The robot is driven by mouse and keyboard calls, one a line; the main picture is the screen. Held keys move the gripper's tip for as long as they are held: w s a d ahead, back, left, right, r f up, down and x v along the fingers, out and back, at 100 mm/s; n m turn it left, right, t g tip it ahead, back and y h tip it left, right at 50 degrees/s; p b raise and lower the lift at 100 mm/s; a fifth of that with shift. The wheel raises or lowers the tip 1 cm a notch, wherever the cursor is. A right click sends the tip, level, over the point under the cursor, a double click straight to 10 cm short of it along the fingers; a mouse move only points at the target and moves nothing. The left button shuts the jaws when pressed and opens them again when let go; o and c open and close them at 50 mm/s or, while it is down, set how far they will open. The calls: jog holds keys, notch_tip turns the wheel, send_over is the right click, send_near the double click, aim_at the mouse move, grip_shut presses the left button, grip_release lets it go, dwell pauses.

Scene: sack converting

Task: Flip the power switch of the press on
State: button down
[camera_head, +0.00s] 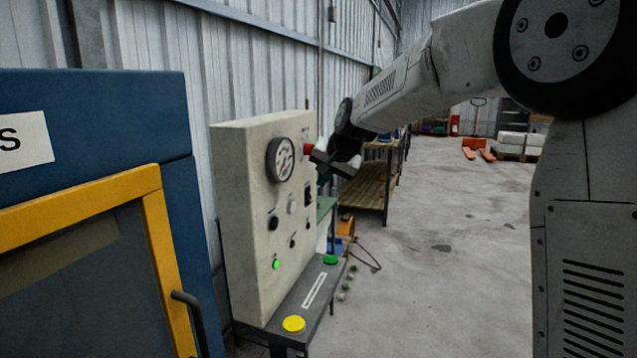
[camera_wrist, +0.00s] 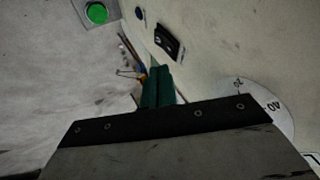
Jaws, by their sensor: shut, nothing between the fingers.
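The press's control panel (camera_head: 240,200) is a cream upright box at the middle left in the head view. A black rocker switch in a dark frame (camera_head: 307,193), which looks like the power switch, is on its face to the right of the gauge. It also shows in the wrist view (camera_wrist: 168,42), just beyond my fingertips. I cannot tell which way it is tipped. My gripper (camera_head: 323,172) is in front of the panel's upper right part, close to the switch. Its green fingers (camera_wrist: 157,85) are shut and empty, and appear apart from the switch.
A round gauge (camera_head: 281,160), a red button (camera_head: 309,149), dark knobs and a lit green button (camera_head: 276,264) share the panel. Below, a ledge holds a yellow button (camera_head: 293,324) and a green button (camera_head: 331,260). A blue cabinet (camera_head: 130,110) stands left. The floor to the right is open.

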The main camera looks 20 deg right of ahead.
jog(key=v, duration=1)
jog(key=shift+r, duration=0.25)
jog(key=shift+a, duration=0.1)
jog(key=s+d+f+n+g, duration=0.1)
jog(key=s+f, duration=0.4)
jog(key=s, duration=0.9)
jog(key=s+f+n+g+h, duration=0.1)
jog(key=s+f, duration=0.4)
jog(key=s, duration=0.9)
jog(key=s+d+f+n+g+h, duration=0.1)
jog(key=s+f+n+g, duration=0.2)
jog(key=s, duration=1.1)
notch_tip(320, 180, down, 2)
jog(key=shift+d+f+n+g, duration=0.1)
jog(key=shift+d+n+g, duration=0.2)
jog(key=shift+g, duration=0.3)
